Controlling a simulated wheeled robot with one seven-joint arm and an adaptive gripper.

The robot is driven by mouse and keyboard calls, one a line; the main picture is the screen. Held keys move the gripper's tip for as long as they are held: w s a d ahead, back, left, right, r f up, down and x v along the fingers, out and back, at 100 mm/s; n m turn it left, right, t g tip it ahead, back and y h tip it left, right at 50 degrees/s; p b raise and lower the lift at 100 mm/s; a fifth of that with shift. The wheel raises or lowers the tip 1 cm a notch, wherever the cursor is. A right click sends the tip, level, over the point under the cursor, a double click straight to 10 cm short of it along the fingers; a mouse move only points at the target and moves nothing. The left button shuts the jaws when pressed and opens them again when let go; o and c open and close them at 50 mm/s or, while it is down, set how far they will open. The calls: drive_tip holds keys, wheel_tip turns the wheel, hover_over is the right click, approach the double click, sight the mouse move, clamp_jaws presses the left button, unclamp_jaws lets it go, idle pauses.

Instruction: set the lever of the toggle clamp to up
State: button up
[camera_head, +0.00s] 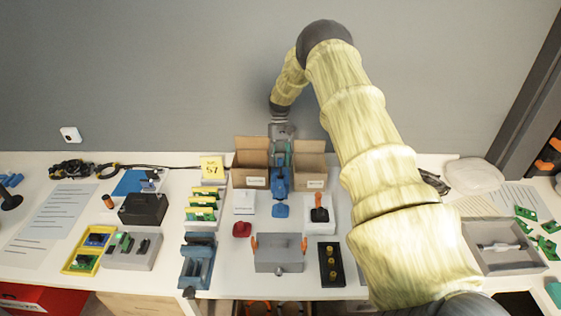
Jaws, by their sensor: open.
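My gripper (281,160) points down between two open cartons, with its fingers apart. A blue device (281,184) stands directly below and in front of the fingers. Its blue end (281,211) reaches toward the front of the table. I cannot tell whether the fingers touch it. It may be the toggle clamp, but it is too small to be sure. A white plate (316,225) to its right carries a black piece with an upright orange lever (319,200). A white block (244,202) to its left has a red knob (242,230) low in front.
Cartons (250,158) and (310,160) flank my gripper closely. A blue vise-like tool (197,262) is at left. My arm hides part of the table at right.

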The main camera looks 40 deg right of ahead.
wheel_tip(320, 180, up, 10)
drive_tip(key=shift+f, duration=0.25)
idle(0.6)
